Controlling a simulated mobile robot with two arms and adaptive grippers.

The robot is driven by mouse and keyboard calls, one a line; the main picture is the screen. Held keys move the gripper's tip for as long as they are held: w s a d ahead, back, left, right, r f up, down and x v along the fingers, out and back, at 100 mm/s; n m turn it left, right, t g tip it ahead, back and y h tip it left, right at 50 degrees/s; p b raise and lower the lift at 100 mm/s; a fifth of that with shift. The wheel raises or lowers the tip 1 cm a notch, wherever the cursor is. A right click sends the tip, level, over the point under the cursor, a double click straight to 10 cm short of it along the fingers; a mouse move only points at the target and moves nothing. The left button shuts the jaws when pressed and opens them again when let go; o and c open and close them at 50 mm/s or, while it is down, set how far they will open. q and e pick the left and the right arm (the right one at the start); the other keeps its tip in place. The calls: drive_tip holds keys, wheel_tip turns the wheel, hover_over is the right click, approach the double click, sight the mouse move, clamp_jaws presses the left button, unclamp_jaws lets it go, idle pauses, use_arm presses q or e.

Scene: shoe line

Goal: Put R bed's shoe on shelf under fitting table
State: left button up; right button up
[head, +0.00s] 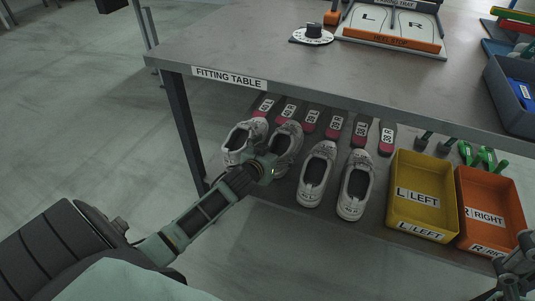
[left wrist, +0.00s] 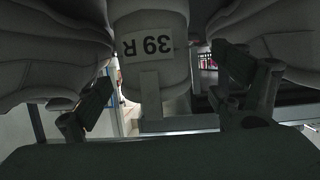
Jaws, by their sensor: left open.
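The fitting table (head: 240,62) has a lower shelf (head: 280,192) where several pale shoes stand: two at left (head: 243,140) (head: 287,147) and two nearer the middle (head: 317,173) (head: 356,184). On the tabletop, the R bed (head: 411,24) shows no shoe in its visible part. My left gripper (head: 268,168) is open at the second shoe from the left. In the left wrist view, a grey piece labelled 39 R (left wrist: 150,45) lies ahead, between the open fingers (left wrist: 165,98), with large grey shapes either side. My right gripper (head: 517,275) is partly cut off at the lower right.
A yellow L LEFT bin (head: 421,221) and an orange R RIGHT bin (head: 490,235) stand right of the shoes. Numbered pink-based tags (head: 311,121) line the shelf's back. A table leg (head: 185,130) is close left of the shoes; open floor lies further left.

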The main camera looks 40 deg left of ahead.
use_arm(q)
drive_tip(key=p+v, duration=0.2)
drive_tip(key=v, duration=0.6)
drive_tip(key=shift+s+p, duration=0.35)
drive_tip(key=shift+p, duration=0.05)
drive_tip(key=shift+r, duration=0.15)
